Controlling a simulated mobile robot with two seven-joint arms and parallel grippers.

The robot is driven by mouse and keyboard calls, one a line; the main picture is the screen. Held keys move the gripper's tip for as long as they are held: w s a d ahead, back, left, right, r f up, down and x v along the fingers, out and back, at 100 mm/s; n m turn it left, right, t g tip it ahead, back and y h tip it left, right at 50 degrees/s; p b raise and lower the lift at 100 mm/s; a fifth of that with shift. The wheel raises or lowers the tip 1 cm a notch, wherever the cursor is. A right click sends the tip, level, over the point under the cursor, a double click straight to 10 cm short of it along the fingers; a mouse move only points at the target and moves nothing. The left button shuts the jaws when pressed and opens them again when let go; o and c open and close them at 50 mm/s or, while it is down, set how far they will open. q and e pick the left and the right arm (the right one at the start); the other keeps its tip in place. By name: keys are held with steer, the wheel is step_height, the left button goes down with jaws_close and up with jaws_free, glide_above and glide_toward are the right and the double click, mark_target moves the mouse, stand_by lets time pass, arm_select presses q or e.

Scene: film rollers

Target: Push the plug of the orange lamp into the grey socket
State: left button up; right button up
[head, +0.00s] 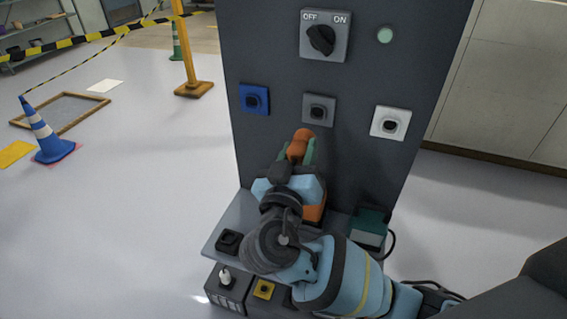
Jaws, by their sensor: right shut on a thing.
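The grey socket (319,110) is in the middle of a dark upright panel. My right gripper (302,152), with green fingers, is shut on an orange plug (301,138). The plug's tip shows just below and slightly left of the grey socket; the socket opening is uncovered, and the plug is not in it. I cannot tell how far the plug is from the panel. An orange body (315,212), probably the orange lamp, stands below, mostly hidden by my right wrist. My left gripper is not in view.
A blue socket (255,99) and a white socket (390,123) flank the grey one. Above are an OFF/ON knob (321,38) and a pale green light (385,35). A green device (369,228) with a dark cable stands on the ledge (222,227) at right.

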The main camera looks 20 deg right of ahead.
mark_target(309, 131)
steer(key=shift+r, duration=0.15)
steer(key=shift+d, duration=0.1)
steer(key=f+x, duration=0.1)
steer(key=x, duration=0.6)
steer(key=shift+d, duration=0.3)
steer(key=shift+w, duration=0.1)
steer(key=shift+f, duration=0.1)
stand_by(0.6)
steer(key=shift+w+d, duration=0.4)
steer(key=shift+w, duration=0.1)
stand_by(1.4)
steer(key=o, duration=1.2)
steer(key=shift+c, duration=0.2)
